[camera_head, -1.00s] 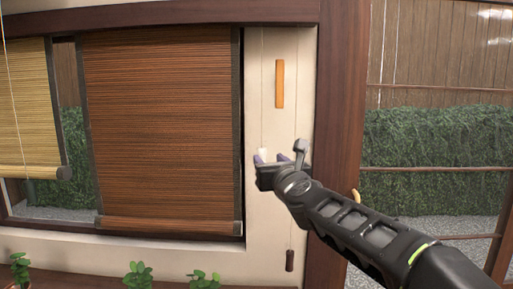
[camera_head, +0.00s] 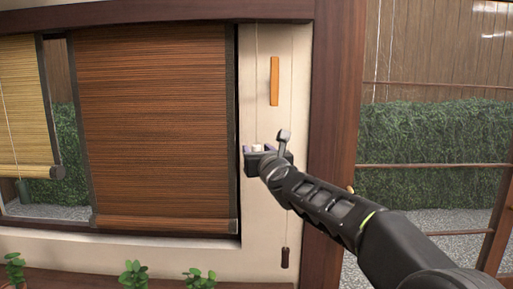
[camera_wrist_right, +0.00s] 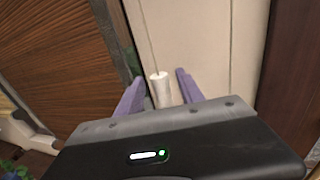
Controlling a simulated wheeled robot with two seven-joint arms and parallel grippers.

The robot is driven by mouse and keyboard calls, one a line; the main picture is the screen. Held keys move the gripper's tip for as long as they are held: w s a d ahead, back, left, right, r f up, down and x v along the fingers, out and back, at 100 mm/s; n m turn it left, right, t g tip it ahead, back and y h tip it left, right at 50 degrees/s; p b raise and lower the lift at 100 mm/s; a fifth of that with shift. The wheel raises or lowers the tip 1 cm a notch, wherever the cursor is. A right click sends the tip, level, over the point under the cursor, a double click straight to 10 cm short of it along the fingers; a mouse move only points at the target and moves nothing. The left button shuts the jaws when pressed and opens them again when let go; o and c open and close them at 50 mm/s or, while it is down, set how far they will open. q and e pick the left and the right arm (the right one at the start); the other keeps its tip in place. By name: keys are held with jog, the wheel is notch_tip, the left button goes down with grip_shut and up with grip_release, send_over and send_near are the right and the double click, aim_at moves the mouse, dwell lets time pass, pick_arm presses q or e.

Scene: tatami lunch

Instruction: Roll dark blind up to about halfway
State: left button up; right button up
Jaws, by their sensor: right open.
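The dark blind (camera_head: 155,125) hangs down over most of the window, its bottom bar (camera_head: 165,224) near the sill. To its right a thin cord runs down the pale wall to a white pull (camera_head: 257,148). My right gripper (camera_head: 259,150) is open at this pull. In the right wrist view the white pull (camera_wrist_right: 160,92) stands upright between the two purple fingers of the gripper (camera_wrist_right: 159,78), with gaps on both sides. The pull's lower end is hidden behind the gripper body. My left gripper is not in view.
A tan blind (camera_head: 22,105) hangs at the left with its own cord and dark pull (camera_head: 22,190). An orange wooden strip (camera_head: 274,82) is on the wall above my gripper. A second cord ends in a brown pull (camera_head: 285,257). Small plants (camera_head: 136,273) line the bottom.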

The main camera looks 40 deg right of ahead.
jog(key=shift+w+d, duration=0.25)
jog(key=shift+w, duration=0.4)
grip_shut()
dwell(1.0)
